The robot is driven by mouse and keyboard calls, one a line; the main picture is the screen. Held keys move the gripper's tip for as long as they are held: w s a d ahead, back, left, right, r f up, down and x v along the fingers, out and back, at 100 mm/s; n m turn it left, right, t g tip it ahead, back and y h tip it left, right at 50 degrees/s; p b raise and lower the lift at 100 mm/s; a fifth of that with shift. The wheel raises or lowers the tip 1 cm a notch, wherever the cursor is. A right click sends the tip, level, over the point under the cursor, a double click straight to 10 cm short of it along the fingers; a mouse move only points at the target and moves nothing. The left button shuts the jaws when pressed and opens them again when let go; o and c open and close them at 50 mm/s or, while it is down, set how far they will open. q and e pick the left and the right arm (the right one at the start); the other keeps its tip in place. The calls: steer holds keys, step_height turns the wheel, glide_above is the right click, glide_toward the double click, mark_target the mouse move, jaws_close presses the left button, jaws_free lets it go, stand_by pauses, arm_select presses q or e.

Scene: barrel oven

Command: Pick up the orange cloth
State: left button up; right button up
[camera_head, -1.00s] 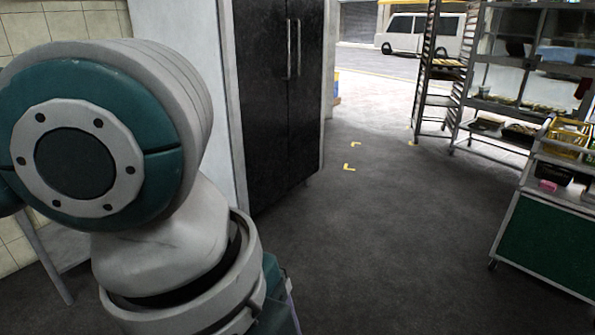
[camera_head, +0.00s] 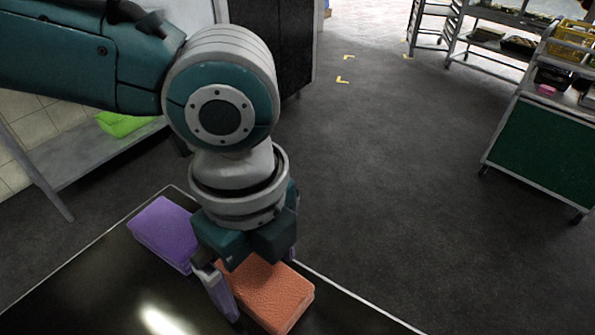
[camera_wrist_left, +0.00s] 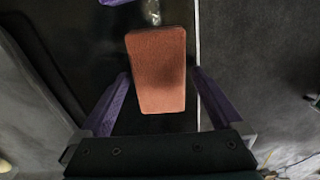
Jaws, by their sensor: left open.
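The orange cloth (camera_head: 275,296) is a thick, block-like folded piece lying on a dark, shiny table top (camera_head: 90,285). In the left wrist view the orange cloth (camera_wrist_left: 157,70) lies between the two purple fingers, with dark gaps on both sides. My left gripper (camera_head: 258,285) points down at the cloth from above and is open. In the left wrist view the left gripper (camera_wrist_left: 160,103) has its fingertips on either side of the cloth's near half. Whether the fingertips reach down beside the cloth I cannot tell. My right gripper is in neither view.
A purple cloth (camera_head: 165,232) lies on the table just left of the gripper. A grey shelf (camera_head: 95,155) holding a green item (camera_head: 125,122) stands at the left. A green cart (camera_head: 545,145) is at the right. Open dark floor (camera_head: 400,180) lies between.

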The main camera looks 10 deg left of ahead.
arm_select(q)
steer(key=shift+f, duration=0.6)
steer(key=c, duration=1.2)
